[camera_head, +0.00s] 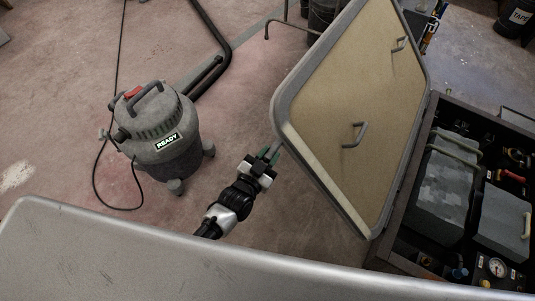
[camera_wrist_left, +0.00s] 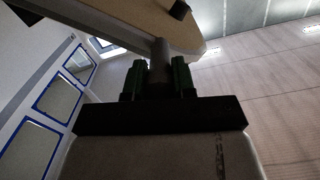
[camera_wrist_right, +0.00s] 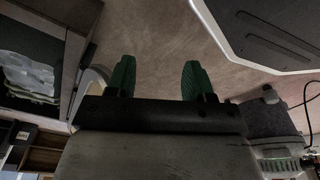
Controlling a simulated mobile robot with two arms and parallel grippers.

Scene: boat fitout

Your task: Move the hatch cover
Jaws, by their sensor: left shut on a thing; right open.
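The hatch cover (camera_head: 355,90) is a tan panel with a grey rim and two grey handles on the face I see. It stands tilted up at the left edge of an open compartment (camera_head: 402,215). My left gripper (camera_head: 272,152) is at the cover's left edge. In the left wrist view its green fingers (camera_wrist_left: 159,78) are shut on a dark post (camera_wrist_left: 159,58) that meets the underside of the panel (camera_wrist_left: 140,22). My right gripper (camera_wrist_right: 157,78) is open and empty in the right wrist view; the head view does not show it.
A grey vacuum (camera_head: 165,135) marked READY stands on the floor at left, with a cord and black hose. The compartment holds grey boxes (camera_head: 440,190) and a gauge. A grey surface (camera_head: 120,255) crosses the foreground.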

